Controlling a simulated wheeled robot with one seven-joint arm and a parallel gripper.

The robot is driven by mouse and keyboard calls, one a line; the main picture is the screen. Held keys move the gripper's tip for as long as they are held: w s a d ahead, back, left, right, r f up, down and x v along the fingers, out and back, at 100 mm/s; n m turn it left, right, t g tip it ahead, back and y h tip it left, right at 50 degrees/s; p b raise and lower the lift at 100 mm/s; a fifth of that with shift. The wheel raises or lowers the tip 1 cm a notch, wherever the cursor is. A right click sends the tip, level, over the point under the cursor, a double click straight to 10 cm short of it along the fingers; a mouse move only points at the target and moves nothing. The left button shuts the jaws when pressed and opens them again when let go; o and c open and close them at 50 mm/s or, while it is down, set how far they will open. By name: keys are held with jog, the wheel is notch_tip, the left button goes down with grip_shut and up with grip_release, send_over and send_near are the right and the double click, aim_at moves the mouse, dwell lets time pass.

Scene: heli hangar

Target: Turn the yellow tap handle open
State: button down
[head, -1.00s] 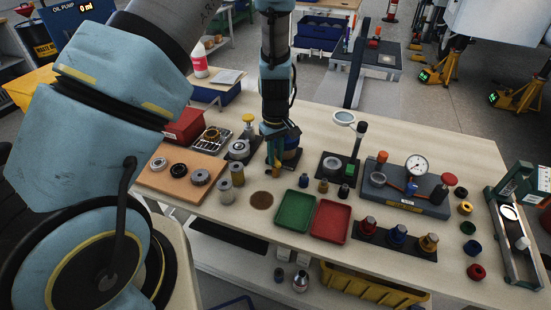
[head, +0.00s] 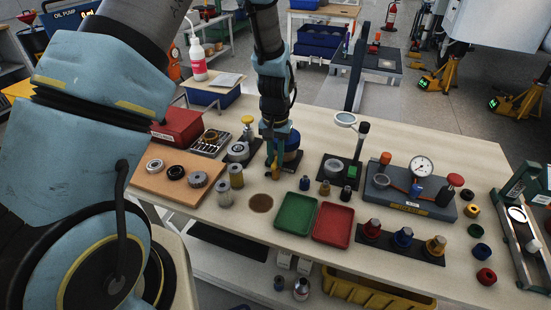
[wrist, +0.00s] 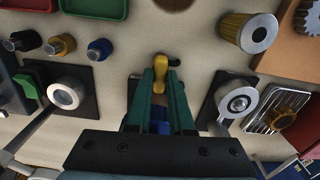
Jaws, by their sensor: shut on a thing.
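The yellow tap handle (head: 275,171) shows at the tips of my gripper (head: 271,162) in the head view. In the wrist view the handle (wrist: 161,72) lies between the two teal fingertips (wrist: 160,82), its rounded end reaching past them. My gripper is shut on it. The blue drum (head: 291,150) stands just behind and right of the gripper in the head view. In the wrist view only a bit of blue (wrist: 160,125) shows between the fingers. The tap's body is mostly hidden by the fingers.
Left of the gripper is a fixture with a yellow knob (head: 248,121); metal cylinders (head: 236,176) stand in front. A green tray (head: 296,214) and a red tray (head: 333,225) lie front right. A magnifier stand (head: 345,120) rises to the right.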

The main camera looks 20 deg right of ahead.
aim_at(275, 161)
jog(key=shift+m, duration=0.4)
jog(key=c, duration=0.8)
grip_release()
notch_tip(275, 161, up, 11)
jog(key=b, duration=0.2)
jog(key=shift+f, duration=0.1)
